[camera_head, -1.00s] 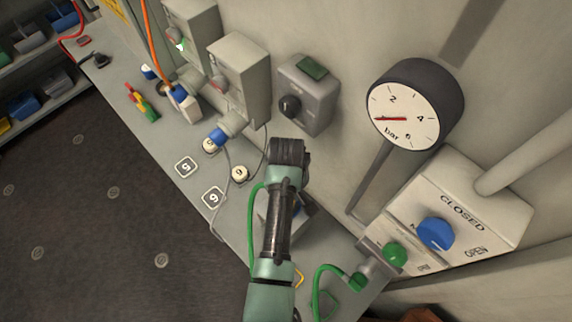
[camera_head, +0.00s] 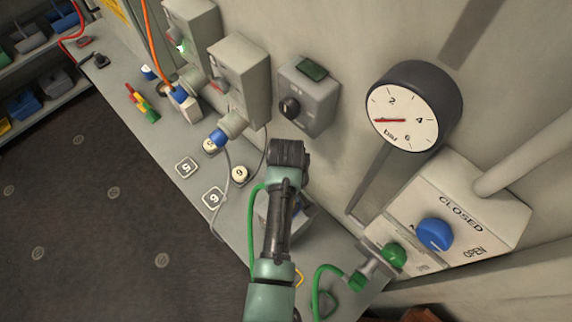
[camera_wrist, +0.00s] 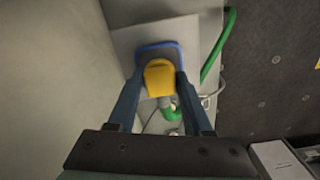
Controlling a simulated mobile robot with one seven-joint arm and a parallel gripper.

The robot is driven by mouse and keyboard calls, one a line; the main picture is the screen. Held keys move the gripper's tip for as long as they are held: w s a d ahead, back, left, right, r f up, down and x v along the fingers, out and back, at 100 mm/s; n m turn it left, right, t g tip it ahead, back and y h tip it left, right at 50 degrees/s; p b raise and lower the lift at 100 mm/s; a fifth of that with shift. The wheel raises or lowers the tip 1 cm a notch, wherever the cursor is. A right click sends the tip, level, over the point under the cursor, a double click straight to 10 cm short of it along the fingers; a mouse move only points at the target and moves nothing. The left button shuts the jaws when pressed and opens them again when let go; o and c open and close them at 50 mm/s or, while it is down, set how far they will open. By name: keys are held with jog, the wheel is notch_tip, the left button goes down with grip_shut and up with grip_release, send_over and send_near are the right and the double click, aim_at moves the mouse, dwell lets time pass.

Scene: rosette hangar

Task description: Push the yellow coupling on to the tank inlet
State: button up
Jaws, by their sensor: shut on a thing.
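In the wrist view the yellow coupling (camera_wrist: 159,82) sits between the two fingers of my gripper (camera_wrist: 160,86), which is shut on it. Just beyond the coupling is a grey square face with a blue border (camera_wrist: 158,45); I cannot tell for sure whether it is the tank inlet. The coupling overlaps its lower edge in the picture, and I cannot tell whether they touch. A grey part hangs below the coupling, with a green hose (camera_wrist: 172,113) near it. In the head view my arm hides the gripper and the coupling.
The bench (camera_head: 237,200) runs along the wall. A gauge (camera_head: 402,119), a box with a blue knob (camera_head: 435,234), a green knob (camera_head: 392,254) and a grey switch box (camera_head: 309,100) stand to the right of or beyond my arm. Another green hose (camera_head: 319,283) lies near the front.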

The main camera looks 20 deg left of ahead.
jog(key=shift+f+b, duration=0.35)
jog(key=shift+f, duration=0.15)
jog(key=o, duration=1.3)
jog(key=shift+o, duration=0.2)
jog(key=shift+r, duration=0.1)
notch_tip(320, 180, up, 13)
